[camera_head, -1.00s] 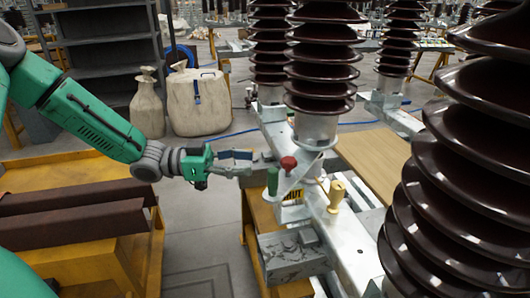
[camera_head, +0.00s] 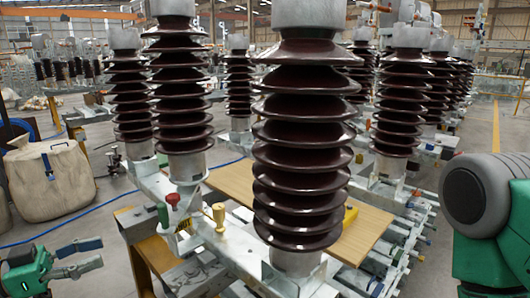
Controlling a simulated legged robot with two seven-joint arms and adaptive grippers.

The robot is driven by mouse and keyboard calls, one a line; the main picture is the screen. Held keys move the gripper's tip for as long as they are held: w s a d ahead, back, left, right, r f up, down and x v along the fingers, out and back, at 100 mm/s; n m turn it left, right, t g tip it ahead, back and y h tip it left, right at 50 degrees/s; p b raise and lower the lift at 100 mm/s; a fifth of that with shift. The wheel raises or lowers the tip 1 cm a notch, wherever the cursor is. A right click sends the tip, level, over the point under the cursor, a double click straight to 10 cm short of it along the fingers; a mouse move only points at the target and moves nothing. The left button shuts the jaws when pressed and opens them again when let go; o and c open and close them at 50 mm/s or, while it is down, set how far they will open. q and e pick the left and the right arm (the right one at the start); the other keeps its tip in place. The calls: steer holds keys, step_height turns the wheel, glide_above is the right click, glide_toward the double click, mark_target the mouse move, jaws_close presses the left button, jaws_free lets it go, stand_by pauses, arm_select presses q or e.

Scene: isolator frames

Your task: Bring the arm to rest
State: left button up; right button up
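My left gripper (camera_head: 98,253) is at the lower left. It is green with two grey fingers, one with a blue pad, held apart with nothing between them. It stands clear to the left of the isolator frame (camera_head: 245,247). Most of my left arm is out of view. A green and grey link of my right arm (camera_head: 490,215) shows at the right edge; its gripper is out of view. On the frame are a green handle (camera_head: 163,215), a red knob (camera_head: 173,199) and a yellow handle (camera_head: 219,216).
A tall brown ribbed insulator (camera_head: 304,150) stands in the centre, with several more behind. A wooden board (camera_head: 235,180) lies on the frame. A beige sack (camera_head: 50,180) stands at the left. Grey floor is free between sack and frame.

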arm_select(q)
steer(key=s+d+f+n+g+y, duration=0.15)
steer(key=d+f+n+y, duration=0.25)
steer(key=f, duration=0.5)
steer(key=s+d+f+n+g+y, duration=0.1)
steer(key=s+d+f+n+y, duration=0.25)
steer(key=f, duration=0.65)
steer(key=s+f+n+g+y, duration=0.1)
steer(key=s+f+g+y, duration=0.2)
steer(key=s, duration=0.7)
steer(key=s+a+f+n+g+y, duration=0.1)
steer(key=s+f+n+g+y, duration=0.1)
steer(key=s+f, duration=0.6)
steer(key=shift+s+a+f+g+y, duration=0.2)
steer(key=shift+s+a+g+y, duration=0.1)
steer(key=shift+s+g+y, duration=0.8)
steer(key=shift+w+t, duration=0.1)
steer(key=shift+t, duration=0.15)
steer(key=shift+w, duration=0.1)
